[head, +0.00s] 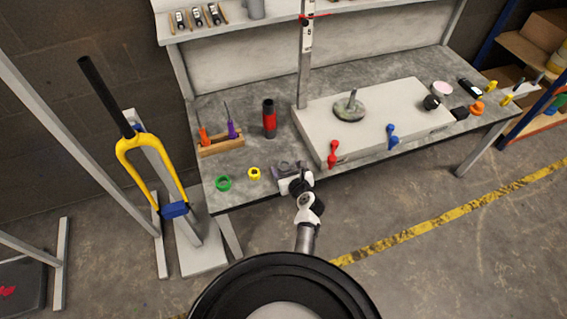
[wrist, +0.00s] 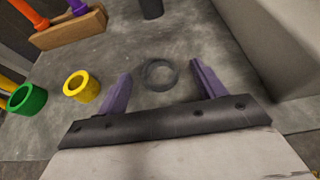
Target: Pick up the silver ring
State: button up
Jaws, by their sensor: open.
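The silver ring (wrist: 160,87) looks dark grey and lies flat on the grey bench top in the wrist view. My gripper (wrist: 159,71) is open, with one purple finger to the left of the ring and one to the right. Gaps show between the ring and both fingers, and nothing is held. I cannot tell from this view how far the fingertips are above the bench. In the head view my gripper (head: 287,168) is over the front edge of the bench, and the ring is hard to make out there.
A yellow ring (wrist: 81,86) and a green ring (wrist: 27,98) lie to the left. A wooden tool block (wrist: 68,27) stands behind them. A red-and-black cylinder (head: 269,119) stands farther back. A raised pale slab (head: 390,112) bounds the right side.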

jog(key=shift+s+r, duration=0.1)
jog(key=shift+r, duration=0.05)
jog(key=shift+c, duration=0.2)
jog(key=c, duration=1)
notch_tip(320, 180, up, 20)
jog(key=shift+f+p, duration=0.1)
jog(key=shift+p, duration=0.8)
